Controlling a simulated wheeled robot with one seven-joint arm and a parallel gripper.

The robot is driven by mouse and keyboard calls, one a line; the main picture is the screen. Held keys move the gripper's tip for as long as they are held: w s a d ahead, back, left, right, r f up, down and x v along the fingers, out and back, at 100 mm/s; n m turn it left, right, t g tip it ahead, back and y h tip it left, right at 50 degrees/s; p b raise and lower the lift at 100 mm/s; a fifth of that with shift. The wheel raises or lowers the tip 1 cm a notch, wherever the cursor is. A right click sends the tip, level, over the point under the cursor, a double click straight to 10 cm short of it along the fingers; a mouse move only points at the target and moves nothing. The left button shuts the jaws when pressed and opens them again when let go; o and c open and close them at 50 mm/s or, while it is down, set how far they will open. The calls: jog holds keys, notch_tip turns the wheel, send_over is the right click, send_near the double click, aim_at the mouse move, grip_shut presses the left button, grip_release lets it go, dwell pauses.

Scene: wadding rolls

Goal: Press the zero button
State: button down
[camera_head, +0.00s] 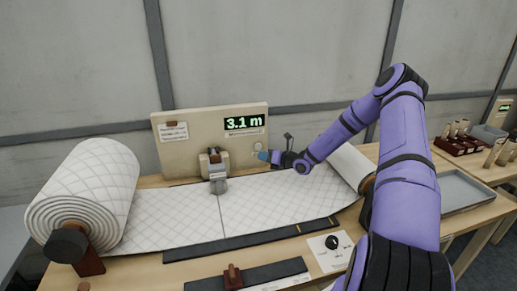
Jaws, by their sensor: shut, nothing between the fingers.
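An upright beige panel (200,120) stands behind the wadding, with a display (244,123) that reads 3.1 m in green. Below the display is a small pale round button (257,147), partly hard to make out. Its label is too small to read, so I cannot tell if it is the zero button. My gripper (263,156) is shut and empty, with its blue tips pointing left at the panel's lower right, just below this button. I cannot tell whether the tips touch the panel.
Quilted white wadding (250,205) runs across the table from a large roll (88,190) at left to another roll (350,166) behind my arm. A grey metal device (215,168) stands left of my gripper. A black knob (332,242) sits in front. A tray (465,190) lies at right.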

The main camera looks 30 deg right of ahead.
jog(key=shift+w+d, duration=0.2)
jog(key=shift+w, duration=0.45)
jog(key=shift+w+d, duration=0.15)
jog(key=shift+w, duration=0.45)
jog(key=shift+w, duration=0.15)
dwell(1.1)
jog(key=shift+w+d, duration=0.1)
jog(key=shift+w, duration=0.15)
jog(key=shift+w+d, duration=0.15)
jog(key=shift+w, duration=0.3)
dwell(0.9)
jog(key=shift+s, duration=0.1)
jog(key=shift+s+a, duration=0.25)
jog(key=shift+s, duration=0.55)
jog(key=shift+s, duration=0.1)
jog(key=shift+s+a, duration=0.25)
jog(key=shift+s, duration=0.5)
jog(key=shift+s+a, duration=0.2)
jog(key=shift+s, duration=0.6)
jog(key=shift+s+a, duration=0.25)
jog(key=shift+s, duration=0.5)
